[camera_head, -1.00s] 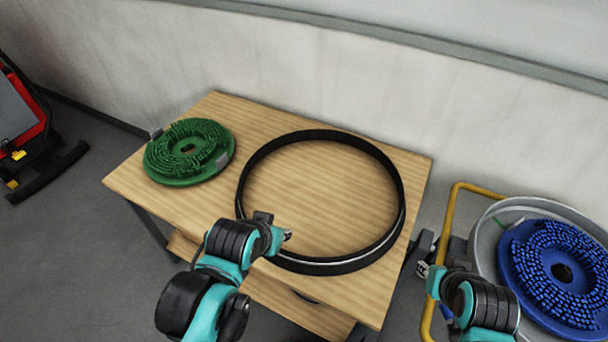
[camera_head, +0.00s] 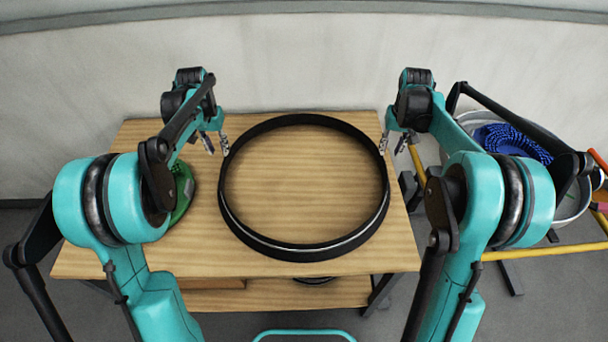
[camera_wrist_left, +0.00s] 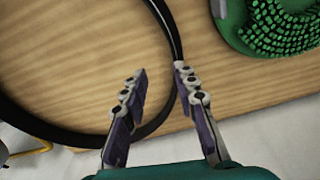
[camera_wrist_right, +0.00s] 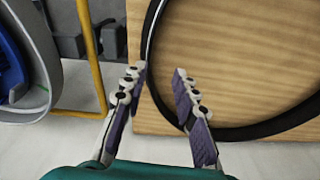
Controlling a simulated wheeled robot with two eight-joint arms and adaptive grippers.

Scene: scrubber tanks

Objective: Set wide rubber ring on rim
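A wide black rubber ring (camera_head: 246,234) lies flat on the wooden table (camera_head: 305,190). My left gripper (camera_head: 215,144) is open at the ring's left side; in the left wrist view (camera_wrist_left: 158,75) its fingers lie on either side of the ring's band. My right gripper (camera_head: 393,143) is open at the ring's right side; in the right wrist view (camera_wrist_right: 157,72) the band runs between its spread fingertips. I cannot tell whether either gripper touches the ring. A round grey tub (camera_head: 573,208) with a rim, holding a blue brush disc (camera_head: 512,141), stands right of the table, partly hidden by my right arm.
A green brush disc (camera_head: 184,196) lies on the table's left side, mostly hidden by my left arm. A yellow bar frame (camera_head: 540,251) runs around the tub. The wall stands close behind the table.

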